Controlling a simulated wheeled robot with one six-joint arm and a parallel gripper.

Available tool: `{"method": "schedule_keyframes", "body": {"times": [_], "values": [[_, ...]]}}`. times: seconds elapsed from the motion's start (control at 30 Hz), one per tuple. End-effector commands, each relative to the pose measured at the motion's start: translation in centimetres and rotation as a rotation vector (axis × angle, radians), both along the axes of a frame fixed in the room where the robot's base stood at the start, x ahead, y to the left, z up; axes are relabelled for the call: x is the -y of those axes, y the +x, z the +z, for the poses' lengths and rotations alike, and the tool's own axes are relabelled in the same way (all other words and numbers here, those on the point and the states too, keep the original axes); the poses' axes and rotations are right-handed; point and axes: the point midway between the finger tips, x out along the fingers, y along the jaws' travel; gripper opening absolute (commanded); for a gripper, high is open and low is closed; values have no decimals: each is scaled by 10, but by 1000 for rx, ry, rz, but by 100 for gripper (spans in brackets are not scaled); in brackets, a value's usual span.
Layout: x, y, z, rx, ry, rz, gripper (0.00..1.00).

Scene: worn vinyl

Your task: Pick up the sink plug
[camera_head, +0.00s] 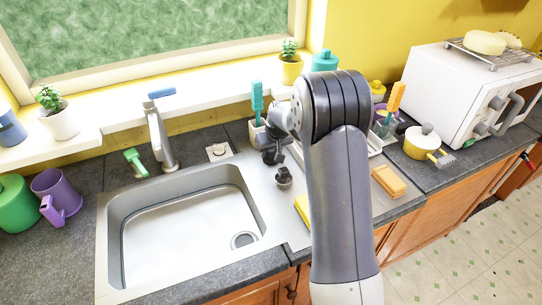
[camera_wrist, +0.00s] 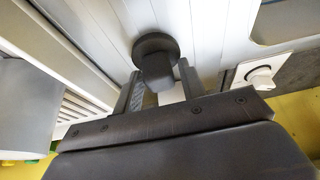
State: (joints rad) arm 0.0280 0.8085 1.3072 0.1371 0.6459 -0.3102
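The sink plug (camera_head: 283,178) is a small dark grey piece with a wide round disc and a thick stem. It stands on the metal drainer just right of the sink basin. In the wrist view the plug (camera_wrist: 155,58) is straight ahead, its stem end pointing back toward my gripper (camera_wrist: 158,78). My gripper is open, with one finger on each side of the stem end. I cannot tell whether the fingers touch it. In the head view my gripper (camera_head: 272,152) is small and partly hidden by my arm, close behind the plug.
The sink basin (camera_head: 185,240) lies left of the plug. A white plate with a knob (camera_head: 218,151) sits behind the basin, near the tap (camera_head: 160,135). A teal brush (camera_head: 257,98) stands behind my gripper. A yellow item (camera_head: 302,209) and an orange sponge (camera_head: 388,181) lie to the right.

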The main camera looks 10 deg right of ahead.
Motion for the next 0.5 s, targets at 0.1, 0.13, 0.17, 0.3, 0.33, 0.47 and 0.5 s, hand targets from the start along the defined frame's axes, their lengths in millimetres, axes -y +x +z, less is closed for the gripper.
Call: {"method": "schedule_keyframes", "body": {"times": [0.1, 0.13, 0.17, 0.3, 0.33, 0.47, 0.5], "values": [[0, 0, 0, 0, 0, 0, 29], [0, 0, 0, 0, 0, 0, 27], [0, 0, 0, 0, 0, 0, 24], [0, 0, 0, 0, 0, 0, 13], [0, 0, 0, 0, 0, 0, 10], [0, 0, 0, 0, 0, 0, 4], [0, 0, 1, 1, 0, 0, 4]]}}
